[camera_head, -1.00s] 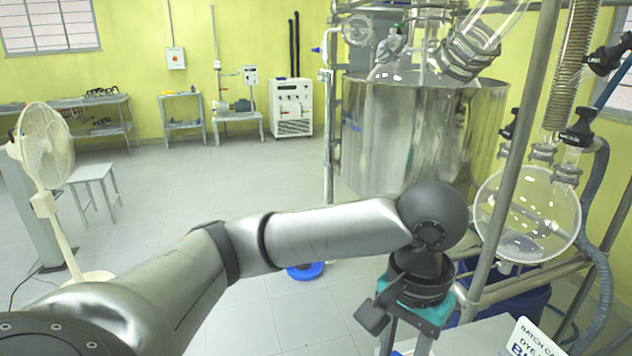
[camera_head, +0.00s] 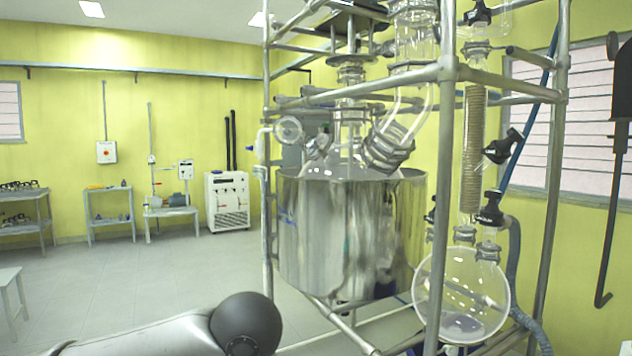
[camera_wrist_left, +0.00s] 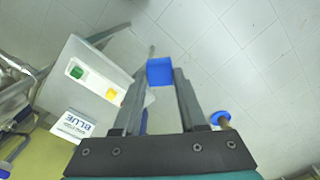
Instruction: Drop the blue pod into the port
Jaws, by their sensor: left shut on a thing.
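The blue pod (camera_wrist_left: 160,72) is a small blue block, held between the fingertips of my left gripper (camera_wrist_left: 160,84) in the left wrist view. The gripper is shut on it, with tiled floor far below. In the head view only my left arm shows, at the bottom edge; its gripper and the pod are out of frame. The glass reactor (camera_head: 350,130) has several glass necks on top and sits in a shiny steel vessel (camera_head: 340,235). I cannot tell which opening is the port. My right gripper is in neither view.
A white table (camera_wrist_left: 85,85) carries a green pod (camera_wrist_left: 77,72), a yellow pod (camera_wrist_left: 111,94) and a card reading BLUE (camera_wrist_left: 75,126). A metal frame (camera_head: 447,200) surrounds the reactor, with a round glass flask (camera_head: 462,295) at right.

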